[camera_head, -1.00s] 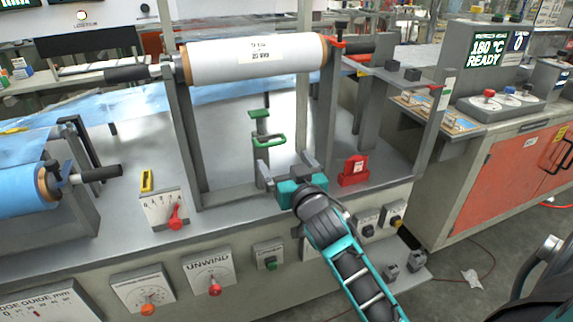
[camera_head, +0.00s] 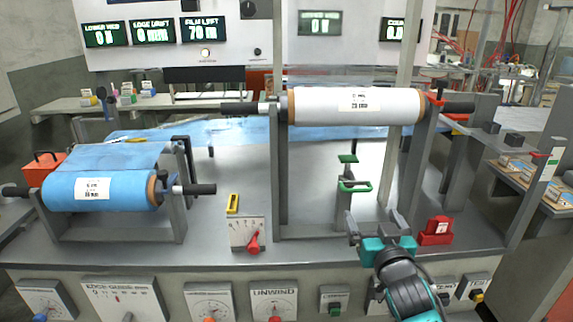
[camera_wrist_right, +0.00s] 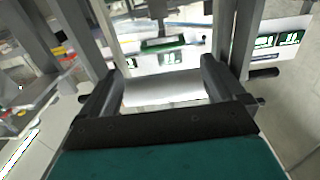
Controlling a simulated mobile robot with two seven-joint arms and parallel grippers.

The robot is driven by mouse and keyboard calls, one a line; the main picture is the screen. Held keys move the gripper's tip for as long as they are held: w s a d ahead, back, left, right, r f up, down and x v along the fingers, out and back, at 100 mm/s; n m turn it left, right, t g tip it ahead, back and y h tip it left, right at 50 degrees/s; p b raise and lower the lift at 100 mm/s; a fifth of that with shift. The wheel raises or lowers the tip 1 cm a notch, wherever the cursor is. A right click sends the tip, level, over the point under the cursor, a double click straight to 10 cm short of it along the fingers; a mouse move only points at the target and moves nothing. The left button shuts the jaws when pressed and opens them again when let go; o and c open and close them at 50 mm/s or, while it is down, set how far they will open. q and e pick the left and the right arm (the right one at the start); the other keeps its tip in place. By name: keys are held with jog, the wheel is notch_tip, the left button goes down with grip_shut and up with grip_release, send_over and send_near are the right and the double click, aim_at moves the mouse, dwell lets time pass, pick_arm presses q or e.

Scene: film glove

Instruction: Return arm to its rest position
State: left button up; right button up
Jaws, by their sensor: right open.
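My right gripper (camera_head: 378,224) is teal and grey, and it hangs over the front edge of the machine's grey deck in the head view. Its two fingers stand apart with nothing between them. In the right wrist view the open fingers (camera_wrist_right: 165,85) frame the white and metal surfaces beyond, out of contact with any object. The right arm comes up from the bottom right of the head view. My left gripper does not show in either view.
Behind my right gripper are a green-handled part (camera_head: 353,186) and a white film roll (camera_head: 357,105) on grey posts. A red block (camera_head: 436,231) stands close on its right. A blue film roll (camera_head: 98,190) is at left. Knobs and dials line the front panel (camera_head: 180,285).

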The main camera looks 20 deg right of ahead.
jog(key=s+a+f+n+g+y+p, duration=0.1)
jog(key=s+a+f+n+g+y, duration=0.1)
jog(key=s+a+f, duration=0.5)
jog(key=s+a+f+n+g+y+p, duration=0.2)
jog(key=s+a+f, duration=0.4)
jog(key=s+f, duration=0.6)
jog(key=s+n+g+y, duration=0.1)
jog(key=s+g+y, duration=0.1)
jog(key=shift+s+a+g, duration=0.15)
jog(key=shift+a+g, duration=0.25)
jog(key=shift+r, duration=0.1)
